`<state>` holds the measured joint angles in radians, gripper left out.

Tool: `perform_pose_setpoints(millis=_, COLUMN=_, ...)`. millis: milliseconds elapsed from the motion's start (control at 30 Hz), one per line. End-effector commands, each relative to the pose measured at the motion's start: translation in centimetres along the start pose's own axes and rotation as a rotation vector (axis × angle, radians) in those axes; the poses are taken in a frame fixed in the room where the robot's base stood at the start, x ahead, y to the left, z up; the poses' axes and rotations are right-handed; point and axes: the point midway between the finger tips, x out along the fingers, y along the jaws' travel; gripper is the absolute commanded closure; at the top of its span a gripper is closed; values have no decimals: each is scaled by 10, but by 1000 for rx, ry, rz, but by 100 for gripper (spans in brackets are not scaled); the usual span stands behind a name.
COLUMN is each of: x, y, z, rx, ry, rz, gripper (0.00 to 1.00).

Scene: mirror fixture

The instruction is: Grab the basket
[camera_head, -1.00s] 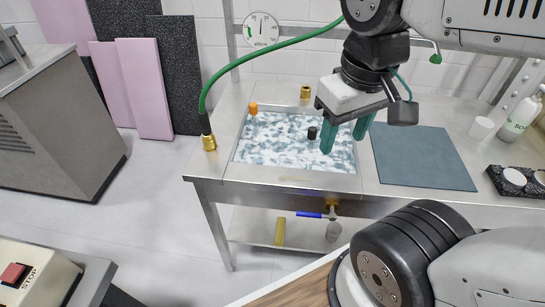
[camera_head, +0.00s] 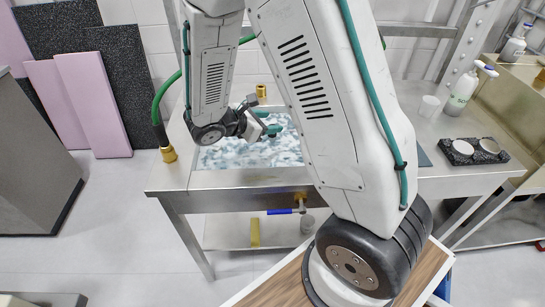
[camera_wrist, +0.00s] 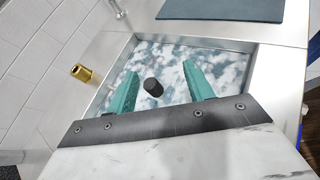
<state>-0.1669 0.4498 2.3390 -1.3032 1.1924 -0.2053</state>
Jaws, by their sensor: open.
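I cannot make out a basket in either view. A sink-like basin (camera_wrist: 247,87) with a mottled blue-white surface is set in the metal bench; it also shows in the head view (camera_head: 225,158). A small black cylinder (camera_wrist: 153,87) stands out against that surface, between my finger lines in the wrist view. My gripper (camera_wrist: 160,70) has its two teal fingers spread, with nothing between them that I can see held. In the head view my gripper (camera_head: 272,124) is over the basin, and my arm hides the basin's right part.
Brass fittings (camera_head: 168,154) (camera_wrist: 81,73) stand by the basin. A dark mat (camera_wrist: 222,10) lies on the bench. Pink panels (camera_head: 95,104) lean at the left wall.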

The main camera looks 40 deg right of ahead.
Motion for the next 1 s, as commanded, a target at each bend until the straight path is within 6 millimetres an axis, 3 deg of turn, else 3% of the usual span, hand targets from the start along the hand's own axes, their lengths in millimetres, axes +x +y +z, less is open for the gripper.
perform_pose_setpoints(millis=100, x=11, y=11, z=-32, rx=-132, ry=-26, rz=70, gripper=48)
perform_pose_setpoints(millis=300, x=20, y=19, z=-55, rx=-226, ry=-42, rz=127, gripper=48)
perform_pose_setpoints(millis=800, x=83, y=29, z=-53, rx=-230, ry=-42, rz=128, gripper=48)
perform_pose_setpoints(millis=1000, x=95, y=31, z=-53, rx=-229, ry=-42, rz=131, gripper=48)
